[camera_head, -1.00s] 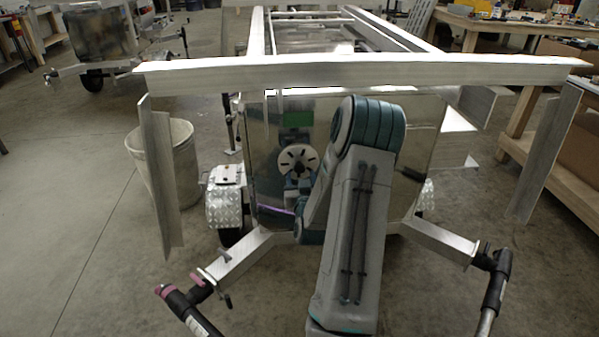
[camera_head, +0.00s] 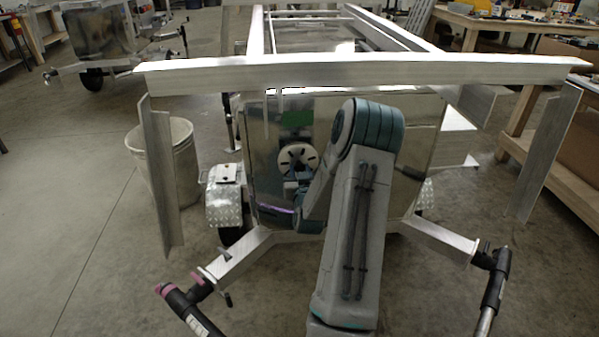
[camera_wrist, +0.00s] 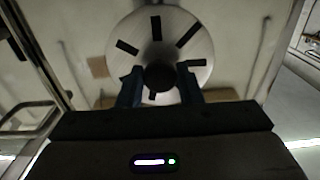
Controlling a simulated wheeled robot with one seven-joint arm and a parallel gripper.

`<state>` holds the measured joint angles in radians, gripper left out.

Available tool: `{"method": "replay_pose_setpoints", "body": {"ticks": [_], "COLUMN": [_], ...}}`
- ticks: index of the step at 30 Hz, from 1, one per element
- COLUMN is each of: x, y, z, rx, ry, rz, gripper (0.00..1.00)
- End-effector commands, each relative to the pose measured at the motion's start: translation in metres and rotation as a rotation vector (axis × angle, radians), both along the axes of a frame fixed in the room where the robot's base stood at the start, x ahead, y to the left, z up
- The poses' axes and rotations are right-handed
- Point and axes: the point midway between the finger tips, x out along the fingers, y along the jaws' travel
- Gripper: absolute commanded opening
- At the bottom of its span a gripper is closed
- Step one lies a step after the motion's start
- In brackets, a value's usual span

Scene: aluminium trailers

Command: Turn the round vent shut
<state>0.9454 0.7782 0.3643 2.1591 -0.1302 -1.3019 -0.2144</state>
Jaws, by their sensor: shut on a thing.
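The round vent (camera_head: 298,158) is a pale metal disc with dark radial slots on the shiny front panel of the trailer. In the wrist view the vent (camera_wrist: 180,42) fills the upper middle, with a dark round knob (camera_wrist: 160,76) at its centre. My gripper (camera_wrist: 160,84) has one finger on each side of the knob and is shut on it. In the head view my gripper (camera_head: 297,178) is at the lower part of the disc, partly hidden by my own arm. The slots stand at a slant in the wrist view, and some are hidden behind the fingers.
A long aluminium beam (camera_head: 360,75) crosses above my arm, with hanging side plates (camera_head: 162,180) at left and right. The trailer's drawbar arms (camera_head: 240,258) spread out below. A bin (camera_head: 165,160) stands at the left, and a workbench (camera_head: 560,150) at the right.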

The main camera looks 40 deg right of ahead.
Motion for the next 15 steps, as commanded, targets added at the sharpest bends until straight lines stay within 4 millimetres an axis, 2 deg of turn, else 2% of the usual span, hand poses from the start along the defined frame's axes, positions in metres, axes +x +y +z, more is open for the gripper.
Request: {"method": "replay_pose_setpoints", "body": {"ticks": [8,15], "x": [0.0008,0.0011], "y": [0.0008,0.001], "z": [-0.0025,-0.0035], "rx": [0.078,0.233], "ry": [-0.051,-0.149], "rz": [0.002,0.002], "gripper": [0.09,0.09]}}
